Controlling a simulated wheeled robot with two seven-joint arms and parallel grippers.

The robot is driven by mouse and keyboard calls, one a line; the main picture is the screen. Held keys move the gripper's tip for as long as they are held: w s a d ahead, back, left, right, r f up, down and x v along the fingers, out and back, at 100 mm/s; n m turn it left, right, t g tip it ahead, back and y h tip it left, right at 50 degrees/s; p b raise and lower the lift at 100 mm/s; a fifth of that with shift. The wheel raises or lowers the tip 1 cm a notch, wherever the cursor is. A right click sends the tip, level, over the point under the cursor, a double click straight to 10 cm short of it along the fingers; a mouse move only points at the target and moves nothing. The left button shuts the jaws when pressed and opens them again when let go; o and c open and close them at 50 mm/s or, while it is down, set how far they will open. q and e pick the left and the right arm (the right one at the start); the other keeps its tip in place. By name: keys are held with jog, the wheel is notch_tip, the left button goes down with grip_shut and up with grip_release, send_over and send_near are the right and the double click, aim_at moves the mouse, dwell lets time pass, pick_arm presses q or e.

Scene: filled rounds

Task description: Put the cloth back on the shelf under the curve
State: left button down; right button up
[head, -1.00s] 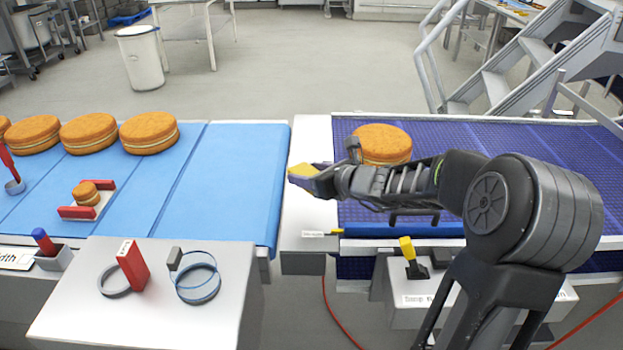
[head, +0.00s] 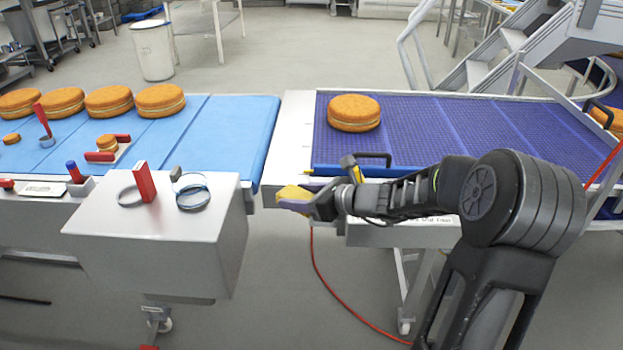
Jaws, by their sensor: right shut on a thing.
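My right gripper (head: 300,203) is shut on a yellow cloth (head: 293,192). It holds the cloth in the air by the front edge of the conveyors, at the gap between the blue belt and the purple belt. The gripper's fingers partly cover the cloth. My left gripper is not in view. I cannot make out a shelf under a curve. At the far right edge, part of another belt section with a cake (head: 606,120) shows, cut off by the picture.
A filled cake (head: 353,113) sits on the purple belt (head: 450,120). Several cakes lie on the blue belt (head: 225,130) at left. A grey box (head: 160,225) holding rings and a red block juts forward. A red hose (head: 325,275) hangs to the floor. Metal stairs (head: 490,65) stand behind.

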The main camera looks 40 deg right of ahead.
jog(key=s+a+f+n+g+y, duration=0.2)
jog(key=s+a+f+n+y, duration=0.1)
jog(key=s+a+f, duration=0.2)
jog(key=s+a+f+n+g+y, duration=0.2)
jog(key=s+a+f+n+y, duration=0.1)
jog(key=a+f, duration=0.7)
jog(key=s+a+n, duration=0.1)
jog(key=s+a, duration=0.1)
jog(key=shift+a+f+g, duration=0.2)
jog(key=shift+a+g, duration=0.2)
